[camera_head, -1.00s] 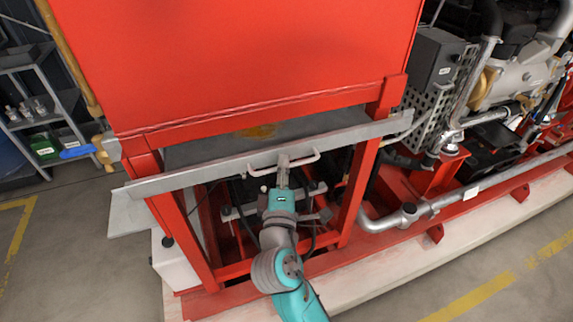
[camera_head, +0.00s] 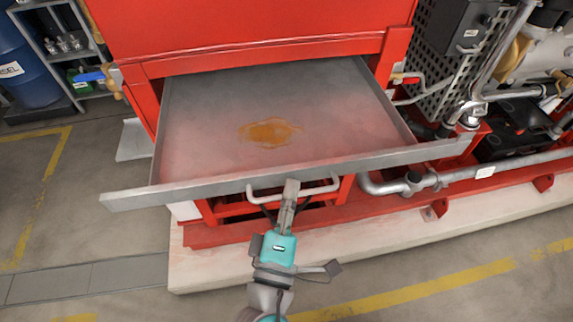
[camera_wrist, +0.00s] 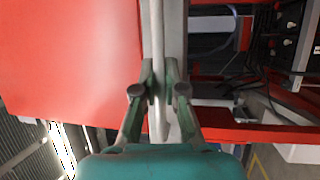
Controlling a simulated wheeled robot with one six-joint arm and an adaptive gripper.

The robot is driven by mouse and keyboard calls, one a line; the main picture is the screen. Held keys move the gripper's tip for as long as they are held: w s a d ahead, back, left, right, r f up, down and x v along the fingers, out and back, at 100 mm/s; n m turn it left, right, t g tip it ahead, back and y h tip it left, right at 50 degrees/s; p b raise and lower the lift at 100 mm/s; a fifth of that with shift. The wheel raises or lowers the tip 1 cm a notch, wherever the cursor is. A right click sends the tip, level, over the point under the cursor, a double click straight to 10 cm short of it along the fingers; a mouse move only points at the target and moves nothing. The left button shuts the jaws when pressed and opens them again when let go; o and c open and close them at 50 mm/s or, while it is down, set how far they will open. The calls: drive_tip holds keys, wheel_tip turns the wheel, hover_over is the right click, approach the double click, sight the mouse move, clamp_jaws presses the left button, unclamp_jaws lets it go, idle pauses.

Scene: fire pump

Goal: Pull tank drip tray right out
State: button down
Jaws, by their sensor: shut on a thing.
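The grey metal drip tray (camera_head: 205,130) extends well out from under the red tank (camera_head: 250,28). An orange-brown puddle (camera_head: 270,131) lies on its floor. A pale bar handle (camera_head: 325,188) is fixed to the tray's front face. My gripper (camera_head: 291,188) is shut on this handle near its middle. In the wrist view the handle bar (camera_wrist: 153,45) runs between my gripper's fingers (camera_wrist: 160,92). The tray's back end is hidden under the tank.
The red frame and pale plinth (camera_head: 400,225) lie below the tray. Silver pipework (camera_head: 410,184) and a perforated grey guard (camera_head: 445,60) stand to the right. A shelf (camera_head: 75,50) and blue drum (camera_head: 25,70) are at left. The front floor is open.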

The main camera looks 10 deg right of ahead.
drive_tip(key=shift+s, duration=2.55)
drive_tip(key=c, duration=1.5)
unclamp_jaws()
